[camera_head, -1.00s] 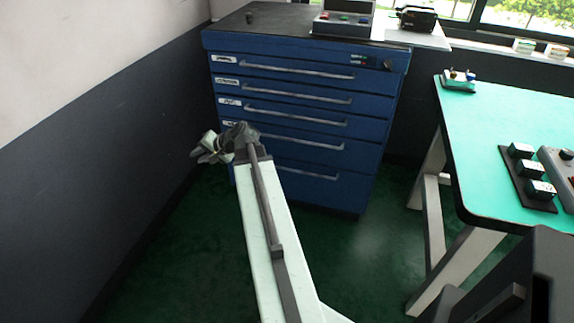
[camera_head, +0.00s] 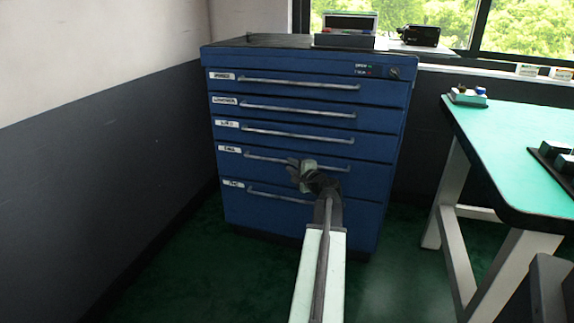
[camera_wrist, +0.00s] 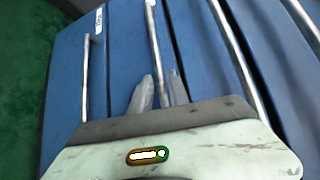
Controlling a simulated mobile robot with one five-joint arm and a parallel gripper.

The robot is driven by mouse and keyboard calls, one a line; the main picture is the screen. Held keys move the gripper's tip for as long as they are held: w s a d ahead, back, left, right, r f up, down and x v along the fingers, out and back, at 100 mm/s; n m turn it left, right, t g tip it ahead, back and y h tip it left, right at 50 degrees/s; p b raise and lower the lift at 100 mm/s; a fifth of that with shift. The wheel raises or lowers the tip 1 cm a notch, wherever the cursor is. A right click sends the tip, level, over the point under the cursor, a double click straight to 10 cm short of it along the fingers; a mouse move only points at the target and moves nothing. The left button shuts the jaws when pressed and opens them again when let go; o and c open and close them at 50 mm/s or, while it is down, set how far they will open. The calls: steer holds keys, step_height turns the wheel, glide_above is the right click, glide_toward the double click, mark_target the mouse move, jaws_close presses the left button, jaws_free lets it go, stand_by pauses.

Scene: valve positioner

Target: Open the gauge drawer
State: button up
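A blue drawer cabinet (camera_head: 300,220) stands ahead with several shut drawers, each with a long bar handle and a small white label. The labels are too small for me to read surely, so I cannot tell which is the gauge drawer. My gripper (camera_head: 302,172) is in front of the handle of the fourth drawer from the top (camera_head: 265,156). In the wrist view my two fingers (camera_wrist: 159,90) are apart, with that drawer's handle (camera_wrist: 153,35) running between them. I see gaps beside the bar; contact is not clear.
A green-topped bench (camera_head: 520,160) with pale legs stands at the right. A dark and white wall (camera_head: 100,170) runs along the left. Devices (camera_head: 345,30) stand on the cabinet top. Green floor is free in front of the cabinet.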

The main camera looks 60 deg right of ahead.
mark_target(286, 162)
steer(key=x, duration=0.4)
steer(key=shift+w+d, duration=0.1)
steer(key=shift+w, duration=0.15)
jaws_close()
stand_by(1.0)
